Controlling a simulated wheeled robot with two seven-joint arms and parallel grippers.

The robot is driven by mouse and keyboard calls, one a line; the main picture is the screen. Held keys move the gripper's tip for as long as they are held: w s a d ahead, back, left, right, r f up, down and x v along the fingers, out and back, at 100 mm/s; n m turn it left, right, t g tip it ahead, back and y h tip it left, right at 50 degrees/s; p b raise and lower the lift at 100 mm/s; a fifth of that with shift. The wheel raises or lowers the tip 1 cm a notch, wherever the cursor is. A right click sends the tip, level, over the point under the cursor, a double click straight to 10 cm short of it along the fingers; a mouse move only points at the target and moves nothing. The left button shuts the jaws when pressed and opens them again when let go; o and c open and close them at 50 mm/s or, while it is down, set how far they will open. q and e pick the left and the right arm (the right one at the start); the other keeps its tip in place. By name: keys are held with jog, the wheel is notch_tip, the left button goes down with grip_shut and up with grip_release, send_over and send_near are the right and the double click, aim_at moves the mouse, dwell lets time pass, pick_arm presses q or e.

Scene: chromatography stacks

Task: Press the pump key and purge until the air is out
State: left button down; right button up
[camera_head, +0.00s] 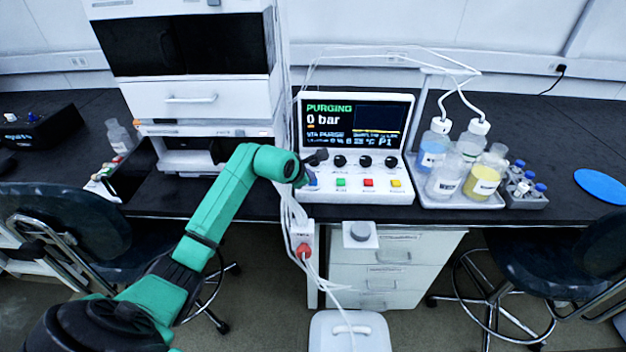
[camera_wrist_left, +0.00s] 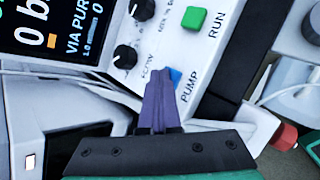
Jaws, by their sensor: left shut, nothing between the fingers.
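The control panel (camera_head: 355,185) stands on the bench, its screen (camera_head: 356,122) reading "PURGING" and "0 bar". In the left wrist view the blue key (camera_wrist_left: 174,76) marked PUMP sits beside the green RUN key (camera_wrist_left: 194,19). My left gripper (camera_head: 303,178) is shut and empty, its fingertips at the blue key. The fingertips (camera_wrist_left: 162,78) cover part of that key in the left wrist view, and I cannot tell how far it is pressed. Red and yellow keys sit further right on the panel. My right gripper is not in view.
A white tray (camera_head: 425,197) with several bottles stands right of the panel, with tubes running up from the caps. The tall instrument stack (camera_head: 198,100) is on the left. A red knob (camera_head: 304,250) and a grey round knob (camera_head: 360,232) are below the bench edge. A white waste can (camera_head: 350,330) stands below.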

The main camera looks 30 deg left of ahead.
pick_arm(q)
jog(key=shift+r+p, duration=0.35)
jog(key=shift+r, duration=0.4)
jog(key=shift+r+p, duration=1.8)
jog(key=shift+r, duration=0.75)
